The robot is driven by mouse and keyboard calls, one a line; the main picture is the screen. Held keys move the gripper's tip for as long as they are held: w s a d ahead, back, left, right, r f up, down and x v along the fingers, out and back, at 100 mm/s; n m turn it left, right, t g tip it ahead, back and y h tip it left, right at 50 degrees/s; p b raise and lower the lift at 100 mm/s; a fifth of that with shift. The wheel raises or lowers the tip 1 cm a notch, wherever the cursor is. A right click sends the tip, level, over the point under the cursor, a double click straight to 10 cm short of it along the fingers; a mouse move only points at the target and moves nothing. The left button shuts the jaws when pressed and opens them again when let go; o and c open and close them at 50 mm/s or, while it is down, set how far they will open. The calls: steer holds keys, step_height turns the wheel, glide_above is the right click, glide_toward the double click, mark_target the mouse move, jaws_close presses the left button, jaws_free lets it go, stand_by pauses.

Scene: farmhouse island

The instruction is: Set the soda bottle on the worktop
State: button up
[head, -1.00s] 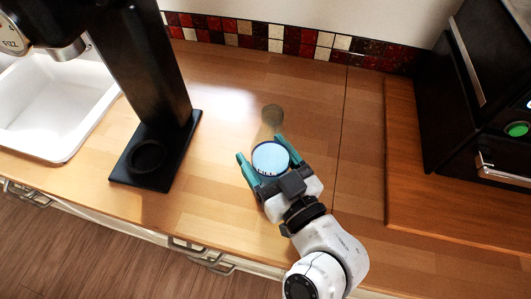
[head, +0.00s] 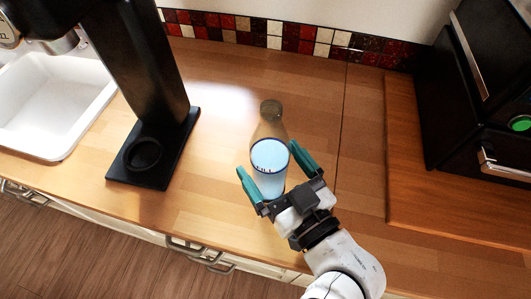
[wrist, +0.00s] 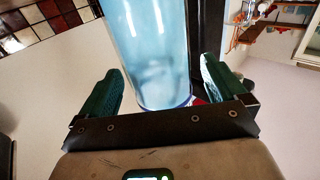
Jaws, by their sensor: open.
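The soda bottle (head: 269,155) stands upright on the wooden worktop (head: 230,90) in the head view. It has a dark top and a pale blue-white lower part. In the wrist view its pale blue body (wrist: 155,50) shows large between the fingers, with a dark blue rim at its base. My gripper (head: 267,166) is open, with one teal finger on each side of the bottle's lower part. In the wrist view, gaps show between the bottle and both fingers. Its contact with the worktop is hard to make out.
A black stand (head: 150,170) with a round recess is left of the bottle, beside the white sink (head: 50,105). A raised wooden board (head: 430,180) and black appliance (head: 490,100) are on the right. A tiled strip (head: 300,40) runs along the back. Worktop behind the bottle is clear.

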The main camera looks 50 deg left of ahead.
steer(key=b+v, duration=0.2)
steer(key=v, duration=0.7)
steer(key=shift+a, duration=0.1)
